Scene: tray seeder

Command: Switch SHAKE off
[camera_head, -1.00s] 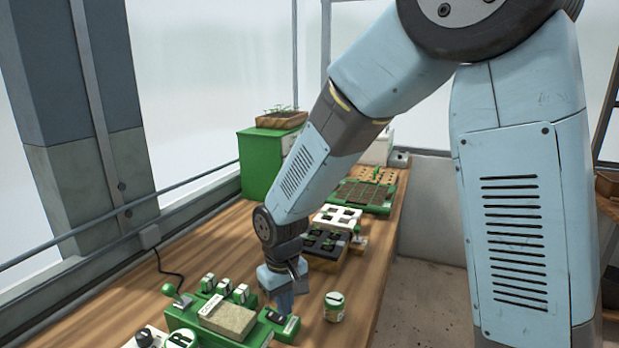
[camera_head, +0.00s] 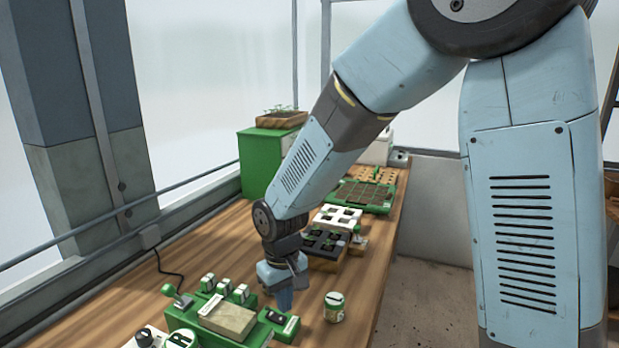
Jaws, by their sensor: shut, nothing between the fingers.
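A green seeder panel (camera_head: 191,317) stands on the wooden bench at the lower left. At its right end is a small black switch (camera_head: 275,317) with a white label (camera_head: 291,326). The lettering is too small to read, so I cannot tell whether this is SHAKE or which way it is set. My gripper (camera_head: 285,304) points down just above and behind this switch. Its fingers are shut and empty, and they appear apart from the switch.
A tan block (camera_head: 227,320) lies on the panel, with several white-topped switches (camera_head: 224,288) behind it and a green-knobbed lever (camera_head: 169,290) at left. A small jar (camera_head: 334,306) stands right of my gripper. Black and white trays (camera_head: 324,243) stand farther back.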

